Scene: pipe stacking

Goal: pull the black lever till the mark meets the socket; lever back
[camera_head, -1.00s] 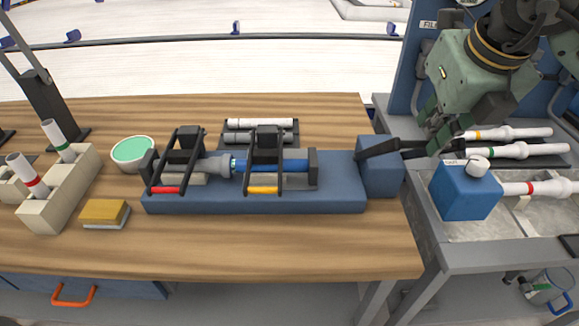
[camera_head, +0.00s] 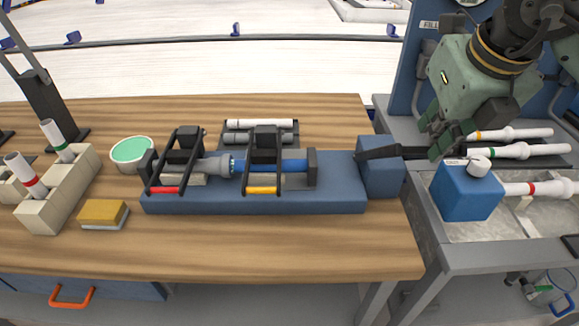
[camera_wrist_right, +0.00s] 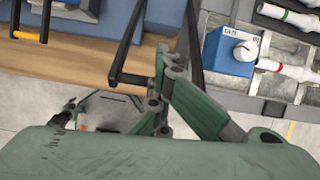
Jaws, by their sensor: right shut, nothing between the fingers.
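The black lever (camera_head: 385,152) comes out of the blue end block at the right of the blue fixture (camera_head: 260,198). My right gripper (camera_head: 437,145) is at the lever's outer end and is shut with nothing gripped. In the right wrist view the lever (camera_wrist_right: 126,45) bends into a short crossbar whose end meets or lies beside the shut fingers (camera_wrist_right: 164,78); contact is unclear. In the clamps, the grey socket (camera_head: 212,166) faces the blue pipe (camera_head: 285,166). A small pale mark shows where they meet, too small to read. My left gripper is out of view.
A blue box with a white knob (camera_head: 468,192) stands just below my right gripper, near white pipes (camera_head: 515,151) on the right bench. A green-topped bowl (camera_head: 132,152), a yellow sponge (camera_head: 103,213) and a pipe holder (camera_head: 58,195) are at left. The front tabletop is clear.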

